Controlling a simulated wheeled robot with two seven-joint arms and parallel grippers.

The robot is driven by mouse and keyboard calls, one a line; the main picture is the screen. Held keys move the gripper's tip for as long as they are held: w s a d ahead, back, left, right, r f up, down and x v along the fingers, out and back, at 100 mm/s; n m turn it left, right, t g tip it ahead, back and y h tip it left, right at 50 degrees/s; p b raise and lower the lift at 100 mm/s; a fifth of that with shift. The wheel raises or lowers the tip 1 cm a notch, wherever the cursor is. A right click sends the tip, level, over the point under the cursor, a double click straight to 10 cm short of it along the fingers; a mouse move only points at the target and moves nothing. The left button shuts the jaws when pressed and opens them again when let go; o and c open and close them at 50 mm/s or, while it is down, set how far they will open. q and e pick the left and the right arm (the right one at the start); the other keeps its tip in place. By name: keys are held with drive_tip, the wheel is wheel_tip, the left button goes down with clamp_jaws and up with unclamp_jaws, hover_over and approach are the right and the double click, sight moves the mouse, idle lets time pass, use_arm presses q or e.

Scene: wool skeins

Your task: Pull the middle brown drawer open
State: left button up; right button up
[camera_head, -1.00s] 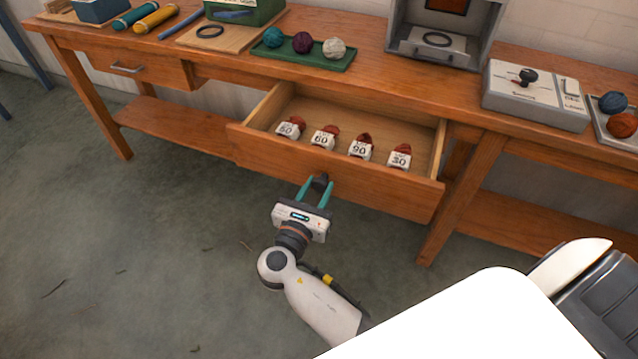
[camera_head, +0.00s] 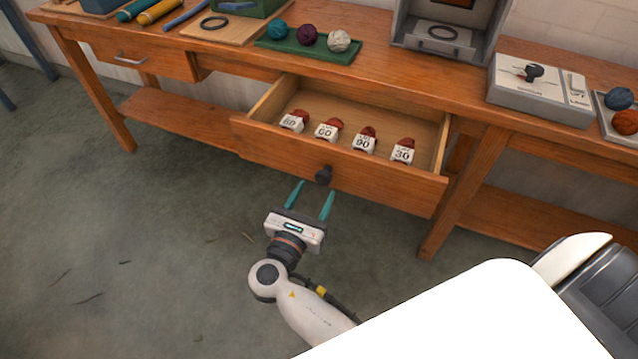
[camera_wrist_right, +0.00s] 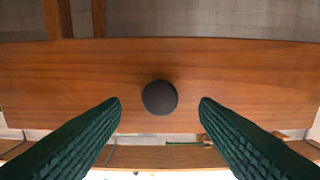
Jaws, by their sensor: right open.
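The middle brown drawer (camera_head: 390,181) stands pulled out from the wooden table. Several labelled red wool skeins (camera_head: 363,140) lie inside it. A dark round knob (camera_head: 323,174) is on its front, and it also shows in the right wrist view (camera_wrist_right: 160,97). My right gripper (camera_head: 311,194) is open and empty, just in front of the knob and apart from it. In the right wrist view its green fingers (camera_wrist_right: 160,104) lie spread on both sides of the knob. My left gripper is not in view.
A closed drawer with a metal handle (camera_head: 130,59) is at the left. A green tray (camera_head: 309,52) with wool balls, a grey box (camera_head: 543,92) and another tray of wool balls (camera_head: 603,118) stand on the tabletop. The floor (camera_head: 150,240) in front is mostly clear.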

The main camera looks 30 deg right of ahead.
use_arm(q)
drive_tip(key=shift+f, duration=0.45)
use_arm(e)
drive_tip(key=v, duration=0.3)
drive_tip(key=shift+a, duration=0.1)
